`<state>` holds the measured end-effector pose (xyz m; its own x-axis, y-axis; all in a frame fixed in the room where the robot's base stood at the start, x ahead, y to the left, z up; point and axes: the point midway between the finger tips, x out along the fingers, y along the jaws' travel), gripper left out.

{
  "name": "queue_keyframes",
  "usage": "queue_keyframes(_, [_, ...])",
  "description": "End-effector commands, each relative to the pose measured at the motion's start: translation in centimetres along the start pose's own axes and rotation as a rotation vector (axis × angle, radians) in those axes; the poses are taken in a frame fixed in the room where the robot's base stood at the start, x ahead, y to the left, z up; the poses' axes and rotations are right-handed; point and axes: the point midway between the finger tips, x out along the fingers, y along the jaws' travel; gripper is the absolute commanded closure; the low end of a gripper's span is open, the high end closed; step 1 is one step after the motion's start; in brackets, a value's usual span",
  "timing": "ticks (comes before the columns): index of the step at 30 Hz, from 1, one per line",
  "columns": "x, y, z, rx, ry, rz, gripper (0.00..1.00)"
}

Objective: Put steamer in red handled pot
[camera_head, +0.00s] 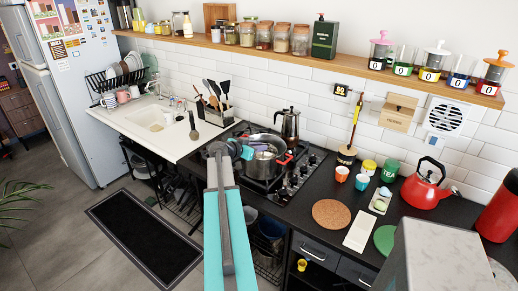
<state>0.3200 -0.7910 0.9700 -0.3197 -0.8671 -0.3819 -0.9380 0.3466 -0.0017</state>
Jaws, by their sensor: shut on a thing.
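The red handled pot (262,171) is a silver pot on the gas hob, with a red handle showing on its right side. A metal steamer (264,138) shows at the pot's top, its rim toward the back; I cannot tell whether it is inside the pot or just above it. My gripper (246,150) is at the left side of the pot's opening, shut on the steamer's near-left edge. My grey and teal arm comes up from the bottom and hides the hob's left front. The contact between the jaws and the steamer is small and partly hidden.
A moka pot (290,126) stands close behind the pot. Left of the hob are a utensil holder (215,112) and the sink (155,118). On the right counter are cups, a cork mat (332,213) and a red kettle (427,186). A shelf (330,63) runs above.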

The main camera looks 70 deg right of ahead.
Motion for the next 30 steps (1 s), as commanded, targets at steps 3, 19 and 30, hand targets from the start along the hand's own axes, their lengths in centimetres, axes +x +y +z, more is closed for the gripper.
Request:
queue_keyframes(3, [0.08, 0.01, 0.14, 0.0, 0.001, 0.0, 1.0])
queue_keyframes(19, [0.29, 0.04, 0.63, 0.0, 0.001, 0.0, 1.0])
queue_keyframes(30, [0.33, 0.06, 0.7, 0.0, 0.0, 0.001, 0.65])
